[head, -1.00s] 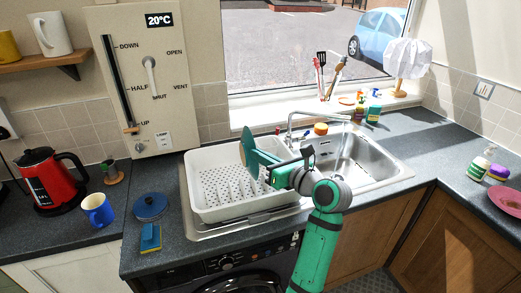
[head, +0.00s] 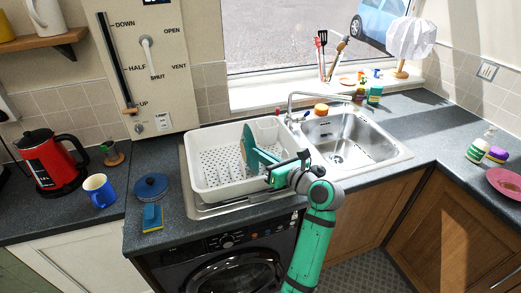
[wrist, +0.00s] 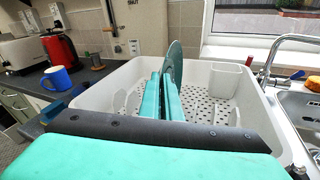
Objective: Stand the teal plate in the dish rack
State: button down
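The teal plate (head: 248,138) stands upright, seen nearly edge-on, within the white dish rack (head: 205,190). In the wrist view the plate (wrist: 176,60) rises just beyond my fingertips. My gripper (head: 258,158) reaches in over the rack's right side and is shut on the plate's near part. In the wrist view the two teal fingers of my gripper (wrist: 162,88) lie close together with the plate between their tips. The plate's lower edge is hidden, so I cannot tell whether it touches the floor of the rack (wrist: 105,92).
The sink (head: 345,140) and tap (head: 292,105) are right of the rack. A pink plate (head: 506,182) lies far right.

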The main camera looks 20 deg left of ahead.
jog(key=shift+f, duration=0.15)
jog(key=c, duration=1.9)
grip_release()
jog(key=shift+f, duration=0.1)
jog(key=v, duration=1)
jog(key=shift+s+d, duration=0.25)
jog(key=shift+d, duration=0.05)
jog(key=shift+a, duration=0.1)
